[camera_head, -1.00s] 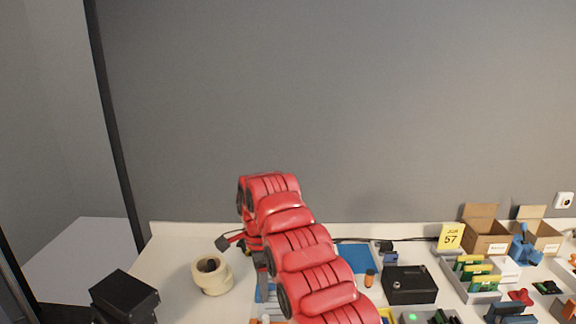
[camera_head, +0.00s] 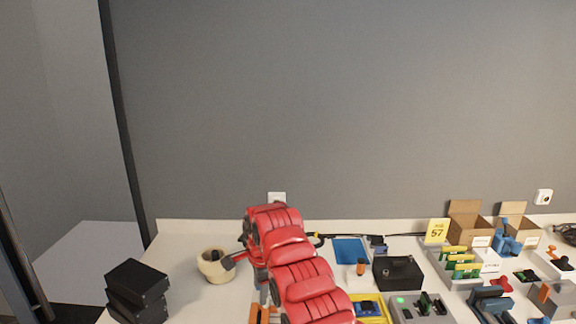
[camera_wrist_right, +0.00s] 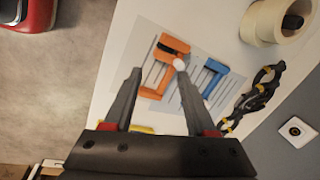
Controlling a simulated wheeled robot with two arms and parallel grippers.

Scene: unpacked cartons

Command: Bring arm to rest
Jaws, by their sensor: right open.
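My right arm (camera_head: 295,270), red and jointed, reaches over the worktable (camera_head: 185,238) in the head view and hides most of its own gripper. In the right wrist view, my right gripper (camera_wrist_right: 158,68) is open and empty, with its two grey fingers apart. Beyond the fingertips lie an orange tool (camera_wrist_right: 166,48) and a blue tool (camera_wrist_right: 215,77) on printed sheets on the table. I cannot tell the exact height of the fingers above them. My left gripper is not in view.
A tape roll (camera_head: 212,268) stands left of the arm; black boxes (camera_head: 137,285) are stacked farther left. A black-and-yellow clamp (camera_wrist_right: 257,95) lies near the wall. Right of the arm are a blue mat (camera_head: 350,250), a black box (camera_head: 398,273), trays and cartons (camera_head: 466,222).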

